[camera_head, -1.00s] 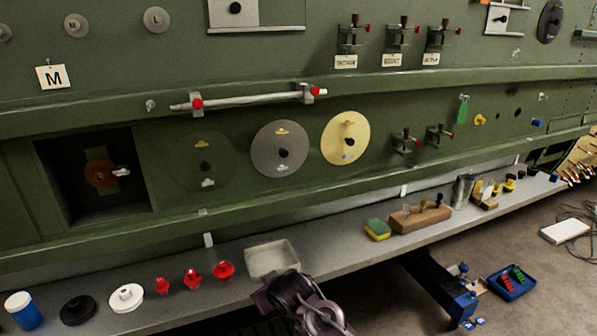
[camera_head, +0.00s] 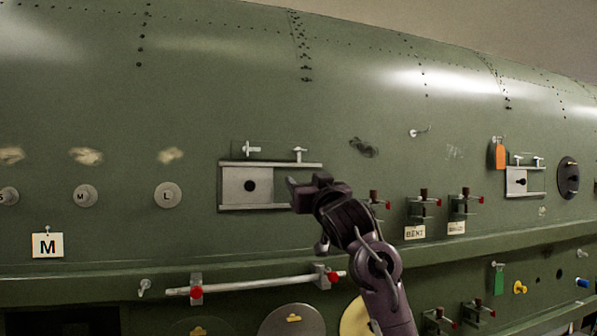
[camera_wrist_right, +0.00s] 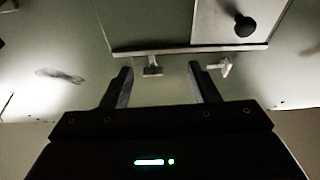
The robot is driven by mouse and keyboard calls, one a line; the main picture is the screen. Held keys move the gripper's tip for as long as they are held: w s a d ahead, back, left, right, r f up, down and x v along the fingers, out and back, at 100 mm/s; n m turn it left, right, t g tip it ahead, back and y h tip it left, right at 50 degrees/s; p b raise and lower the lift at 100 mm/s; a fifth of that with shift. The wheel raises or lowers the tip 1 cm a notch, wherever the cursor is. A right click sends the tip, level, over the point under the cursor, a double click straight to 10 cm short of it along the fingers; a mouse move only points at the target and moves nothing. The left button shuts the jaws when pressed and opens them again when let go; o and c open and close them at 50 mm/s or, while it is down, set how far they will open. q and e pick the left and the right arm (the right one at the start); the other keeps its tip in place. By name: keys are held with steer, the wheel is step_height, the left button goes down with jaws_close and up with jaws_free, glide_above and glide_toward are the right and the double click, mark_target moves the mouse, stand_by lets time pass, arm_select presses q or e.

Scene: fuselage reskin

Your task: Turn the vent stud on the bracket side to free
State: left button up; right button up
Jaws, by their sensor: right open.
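A silver vent plate with a black knob (camera_head: 238,186) sits between two rails on the green fuselage in the head view. Two small T-shaped studs stand above its upper rail: a left one (camera_head: 251,149) and a right one (camera_head: 298,154), nearer the clamp brackets. My right gripper (camera_head: 303,184) is raised in front of the right end of the rails, below the right stud. In the right wrist view, where the scene appears upside down, my open, empty jaws (camera_wrist_right: 160,80) line up with the right stud (camera_wrist_right: 152,67). The left stud (camera_wrist_right: 222,67) lies outside them. Contact cannot be told. My left gripper is out of view.
Clamp brackets (camera_head: 424,203) with tags stand right of my arm. A second vent plate (camera_head: 517,182) with an orange tag (camera_head: 499,155) is farther right. A silver bar with red ends (camera_head: 255,286) runs below. The skin above the studs is clear.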

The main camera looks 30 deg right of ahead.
steer(key=p, duration=0.1)
glide_toward(301, 151)
steer(key=w, duration=0.1)
steer(key=shift+m+t, duration=0.3)
steer(key=p+x, duration=0.4)
steer(key=x, duration=0.2)
steer(key=shift+w+d+r, duration=0.1)
steer(key=shift+d+r, duration=0.05)
steer(key=shift+w+d+p, duration=0.1)
steer(key=shift+w+p, duration=0.15)
steer(key=shift+p, duration=0.1)
steer(key=shift+w, duration=0.1)
steer(key=shift+c, duration=0.2)
steer(key=c, duration=0.9)
